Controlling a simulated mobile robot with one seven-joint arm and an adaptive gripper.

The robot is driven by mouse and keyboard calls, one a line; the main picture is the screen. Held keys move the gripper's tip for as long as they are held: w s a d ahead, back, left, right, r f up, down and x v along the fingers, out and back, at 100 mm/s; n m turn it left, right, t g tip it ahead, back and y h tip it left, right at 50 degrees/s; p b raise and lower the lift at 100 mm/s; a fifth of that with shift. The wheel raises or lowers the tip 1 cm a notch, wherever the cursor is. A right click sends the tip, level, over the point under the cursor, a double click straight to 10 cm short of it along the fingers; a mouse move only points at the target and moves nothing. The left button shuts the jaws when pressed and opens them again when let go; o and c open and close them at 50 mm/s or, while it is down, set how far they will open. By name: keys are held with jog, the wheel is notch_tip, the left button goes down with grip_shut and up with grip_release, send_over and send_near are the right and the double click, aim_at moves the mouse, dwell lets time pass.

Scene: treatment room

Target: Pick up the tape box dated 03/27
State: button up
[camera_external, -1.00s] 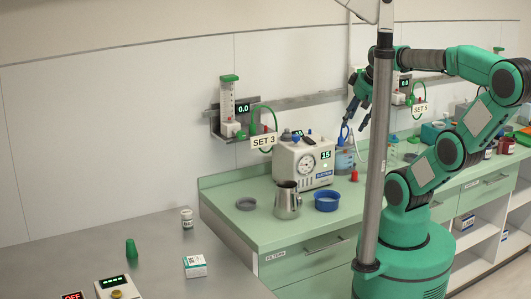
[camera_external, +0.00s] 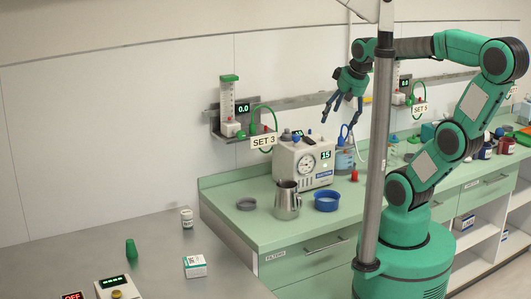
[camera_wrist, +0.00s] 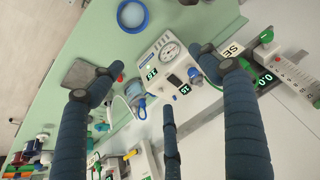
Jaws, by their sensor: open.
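A small white box with teal edges and dark print (camera_external: 195,266) stands on the grey metal table at the lower left in the external view. It may be a tape box, but its date is too small to read. My gripper (camera_external: 341,112) is open and empty, high above the green counter and well to the right of and above that box. In the wrist view my gripper's dark blue fingers (camera_wrist: 158,82) are spread, with nothing between them. No box with a readable 03/27 shows in either view.
The green counter (camera_external: 255,232) holds a metal jug (camera_external: 287,200), a blue bowl (camera_external: 327,200) and a white device with a gauge (camera_external: 303,160). A green cup (camera_external: 131,249), white jar (camera_external: 187,218) and button box (camera_external: 117,289) stand on the metal table. A grey pole (camera_external: 376,170) stands before my arm.

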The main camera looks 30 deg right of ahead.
jog(key=w+a+f+g, duration=0.1)
jog(key=w+a+f, duration=0.15)
jog(key=a, duration=0.75)
jog(key=w+a+f+m+g+y+p, duration=0.15)
jog(key=w+a, duration=0.25)
jog(key=a, duration=0.5)
jog(key=w+a+f+n+g, duration=0.15)
jog(key=w+a, duration=0.25)
jog(key=a, duration=0.6)
jog(key=m+g+h, duration=0.2)
send_over(194, 260)
jog(key=w, duration=0.2)
notch_tip(194, 260, down, 20)
jog(key=shift+s+d, duration=0.1)
jog(key=shift+s, duration=0.05)
jog(key=shift+s+f+b, duration=0.15)
jog(key=shift+f+b, duration=0.05)
jog(key=shift+f, duration=1.2)
jog(key=shift+s+f+b, duration=0.2)
jog(key=shift+f, duration=1.2)
jog(key=shift+s+f+b, duration=0.15)
jog(key=shift+f+b, duration=0.05)
jog(key=shift+f, duration=1.2)
jog(key=shift+f, duration=0.1)
